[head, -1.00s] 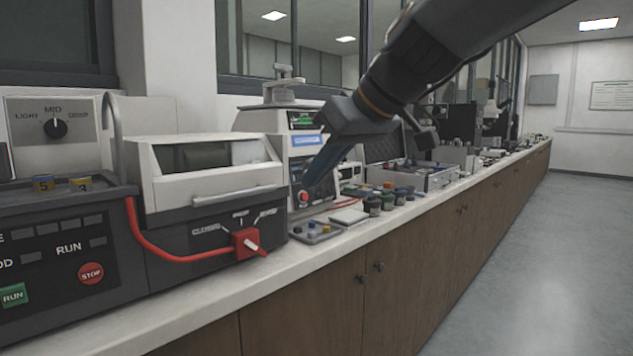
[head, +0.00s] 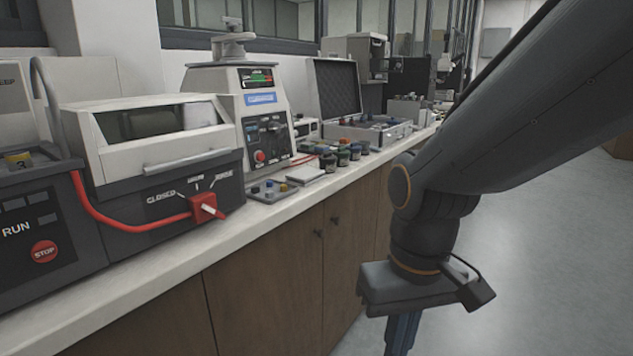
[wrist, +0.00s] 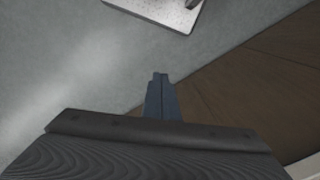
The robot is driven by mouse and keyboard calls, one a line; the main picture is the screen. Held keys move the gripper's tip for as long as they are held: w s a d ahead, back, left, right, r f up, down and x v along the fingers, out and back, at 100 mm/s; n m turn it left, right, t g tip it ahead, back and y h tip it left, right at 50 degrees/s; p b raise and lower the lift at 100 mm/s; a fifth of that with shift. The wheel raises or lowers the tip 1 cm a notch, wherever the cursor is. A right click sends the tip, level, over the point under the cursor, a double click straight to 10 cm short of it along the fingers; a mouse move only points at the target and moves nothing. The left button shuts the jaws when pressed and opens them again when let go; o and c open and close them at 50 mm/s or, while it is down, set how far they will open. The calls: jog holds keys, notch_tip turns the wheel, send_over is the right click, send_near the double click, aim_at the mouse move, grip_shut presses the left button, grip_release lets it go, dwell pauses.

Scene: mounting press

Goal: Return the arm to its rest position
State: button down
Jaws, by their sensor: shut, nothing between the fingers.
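My gripper (head: 402,335) hangs in front of the wooden cabinets in the head view, pointing down, clear of the counter. Its lower end is cut off by the picture's bottom edge. In the wrist view its blue-grey fingers (wrist: 160,92) are together, with nothing between them, above the grey floor and beside the brown cabinet front. My arm comes in from the upper right in the head view.
The counter (head: 170,265) carries a white machine with a red lever (head: 205,207), a press with a display (head: 262,125), several small jars (head: 342,156) and an open case (head: 370,132). Cabinet doors (head: 290,265) are below. The floor (head: 560,250) at right is clear.

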jog(key=d+r+m+p, duration=0.2)
jog(key=d+r+p, duration=0.6)
jog(key=p, duration=0.6)
jog(key=shift+s+r+h, duration=0.2)
jog(key=shift+r+h, duration=0.1)
